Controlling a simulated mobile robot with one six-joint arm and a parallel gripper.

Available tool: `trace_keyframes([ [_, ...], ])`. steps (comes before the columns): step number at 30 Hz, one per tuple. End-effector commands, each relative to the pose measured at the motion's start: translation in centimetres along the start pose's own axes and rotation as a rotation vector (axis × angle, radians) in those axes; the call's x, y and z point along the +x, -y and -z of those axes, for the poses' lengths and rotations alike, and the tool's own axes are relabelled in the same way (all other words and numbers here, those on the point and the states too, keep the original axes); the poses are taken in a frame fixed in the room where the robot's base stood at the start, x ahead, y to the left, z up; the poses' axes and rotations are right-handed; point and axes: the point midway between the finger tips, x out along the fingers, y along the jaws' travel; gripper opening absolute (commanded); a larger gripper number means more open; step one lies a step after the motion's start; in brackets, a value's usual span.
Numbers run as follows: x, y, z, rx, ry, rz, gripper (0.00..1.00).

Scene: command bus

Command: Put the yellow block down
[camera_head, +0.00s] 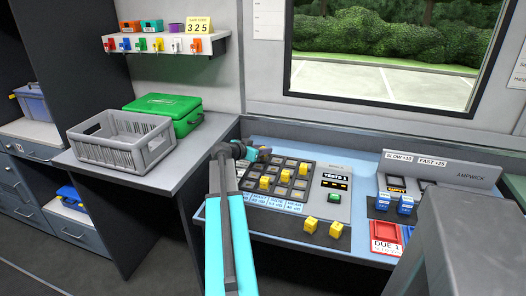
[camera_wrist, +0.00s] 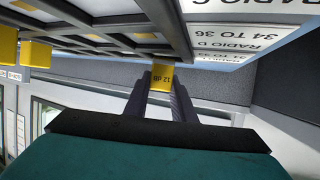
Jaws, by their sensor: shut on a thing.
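My gripper (camera_wrist: 162,92) is shut on a yellow block (camera_wrist: 161,77) with dark lettering on its face, seen in the wrist view. In the head view my gripper (camera_head: 258,154) is at the far left corner of a grey panel (camera_head: 322,212) with a grid of square slots. The held block cannot be made out there. In the wrist view the slotted grid (camera_wrist: 110,32) is close to the block; whether they touch I cannot tell. Several other yellow blocks, such as one (camera_head: 285,176), sit in the grid. Two more (camera_head: 310,225) (camera_head: 336,230) stand near its front edge.
A blue desk (camera_head: 268,222) carries the panel, with a small display (camera_head: 335,184) on its right. Blue blocks (camera_head: 405,204) and a red tray (camera_head: 384,231) are farther right. A grey crate (camera_head: 122,150) and a green case (camera_head: 166,105) stand on the left counter.

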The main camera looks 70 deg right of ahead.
Motion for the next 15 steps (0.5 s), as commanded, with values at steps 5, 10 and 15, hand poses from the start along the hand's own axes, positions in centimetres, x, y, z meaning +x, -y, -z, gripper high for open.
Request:
trace_keyframes([
  [5,0.26,0.03,-0.72,-0.001,0.000,0.001,0.01],
  [10,0.24,0.06,-0.70,-0.001,0.000,0.001,0.01],
  [15,0.31,0.07,-0.91,-0.001,0.000,0.001,0.01],
])
